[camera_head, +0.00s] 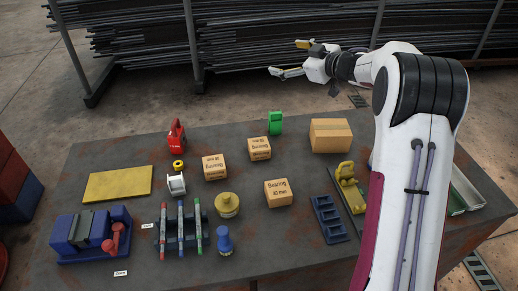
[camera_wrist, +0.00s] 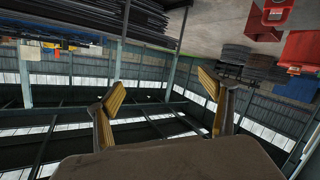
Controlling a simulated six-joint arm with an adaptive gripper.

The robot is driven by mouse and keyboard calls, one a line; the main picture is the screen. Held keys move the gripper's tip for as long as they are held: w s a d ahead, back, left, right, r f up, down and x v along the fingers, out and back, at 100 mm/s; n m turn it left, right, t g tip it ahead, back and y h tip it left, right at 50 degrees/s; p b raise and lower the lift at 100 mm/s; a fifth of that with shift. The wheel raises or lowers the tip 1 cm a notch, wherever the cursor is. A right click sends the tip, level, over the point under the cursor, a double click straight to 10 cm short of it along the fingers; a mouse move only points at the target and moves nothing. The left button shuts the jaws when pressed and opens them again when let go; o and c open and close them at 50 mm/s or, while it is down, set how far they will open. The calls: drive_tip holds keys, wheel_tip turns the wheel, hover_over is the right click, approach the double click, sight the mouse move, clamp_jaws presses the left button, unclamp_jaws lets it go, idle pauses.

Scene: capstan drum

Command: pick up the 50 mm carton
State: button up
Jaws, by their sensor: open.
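Three small cardboard cartons with "Bearing" labels sit on the dark table in the head view: a left carton (camera_head: 214,167), a back carton (camera_head: 259,148) and a front carton (camera_head: 278,193). The front label seems to read 40 mm. The size print on the other two is too small to read surely, so I cannot tell which is the 50 mm carton. My gripper (camera_head: 288,58) is open and empty, high beyond the table's back edge and away from the cartons. In the wrist view, its spread fingers (camera_wrist: 158,97) have nothing between them, and no carton shows.
A larger plain carton (camera_head: 330,135) stands right of the back carton. A green item (camera_head: 275,123), a red item (camera_head: 176,135), a white spool (camera_head: 176,184) and a yellow round pot (camera_head: 227,205) stand around the cartons. A marker rack (camera_head: 181,231) is front left. My arm covers the table's right part.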

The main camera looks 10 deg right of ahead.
wheel_tip(320, 180, down, 13)
drive_tip(key=s+n+g+y, duration=0.2)
drive_tip(key=s+g+y, duration=0.1)
drive_tip(key=g+y, duration=0.1)
drive_tip(key=n+g+y, duration=0.2)
drive_tip(key=g, duration=0.2)
approach(259, 149)
drive_tip(key=w+d+r, duration=0.2)
drive_tip(key=shift+w, duration=0.4)
drive_tip(key=shift+a, duration=0.2)
drive_tip(key=shift+f+x, duration=0.1)
drive_tip(key=shift+x, duration=1.55)
drive_tip(key=shift+f+x, duration=0.15)
drive_tip(key=shift+x, duration=1.5)
